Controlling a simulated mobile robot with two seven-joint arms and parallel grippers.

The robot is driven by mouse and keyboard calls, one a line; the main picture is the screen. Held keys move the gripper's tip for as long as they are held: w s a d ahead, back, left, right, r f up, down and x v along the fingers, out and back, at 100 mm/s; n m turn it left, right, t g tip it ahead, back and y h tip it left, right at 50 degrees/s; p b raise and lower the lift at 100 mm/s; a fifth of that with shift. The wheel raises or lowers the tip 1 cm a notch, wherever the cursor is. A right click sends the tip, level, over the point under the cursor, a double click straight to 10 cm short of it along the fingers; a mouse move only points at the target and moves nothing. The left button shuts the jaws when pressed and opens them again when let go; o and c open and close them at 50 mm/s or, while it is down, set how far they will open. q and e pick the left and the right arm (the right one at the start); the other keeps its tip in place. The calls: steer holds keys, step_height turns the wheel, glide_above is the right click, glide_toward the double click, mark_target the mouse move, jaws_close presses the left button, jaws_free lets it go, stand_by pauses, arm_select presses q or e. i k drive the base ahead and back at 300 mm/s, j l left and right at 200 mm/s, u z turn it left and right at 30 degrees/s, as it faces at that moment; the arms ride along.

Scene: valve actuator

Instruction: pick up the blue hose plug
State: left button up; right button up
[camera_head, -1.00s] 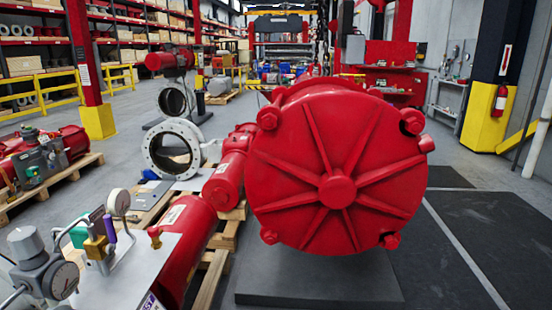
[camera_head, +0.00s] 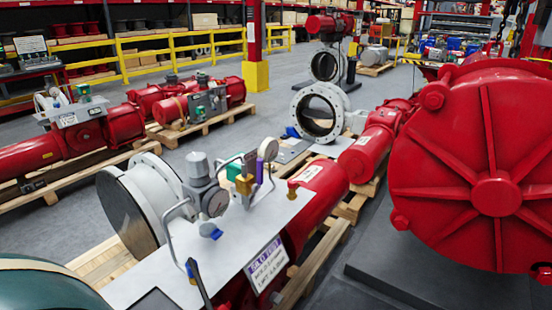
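Several small blue parts show, and I cannot tell for sure which one is the blue hose plug. One blue piece (camera_head: 213,232) is at the underside of the grey regulator with a gauge (camera_head: 204,190), above the light metal plate (camera_head: 225,250). Another small blue piece (camera_head: 190,270) is at the top of a thin dark rod near the plate's front. A third blue item (camera_head: 292,132) is farther back, beside the large white flanged ring (camera_head: 318,112). Neither of my grippers is in view.
A big red ribbed cylinder (camera_head: 480,170) fills the right side. Red actuators on wooden pallets (camera_head: 195,128) stand at the left. A dark green rounded shape (camera_head: 45,288) fills the lower left corner. Open grey floor (camera_head: 60,225) lies at the left, with yellow railings (camera_head: 185,45) behind.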

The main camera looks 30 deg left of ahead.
mark_target(189, 273)
steer(key=i+l+u, duration=0.15)
steer(key=u, duration=0.3)
steer(key=i+l+u, duration=0.1)
steer(key=l+u, duration=0.2)
steer(key=u, duration=0.15)
steer(key=l+u, duration=0.3)
steer(key=u, duration=0.15)
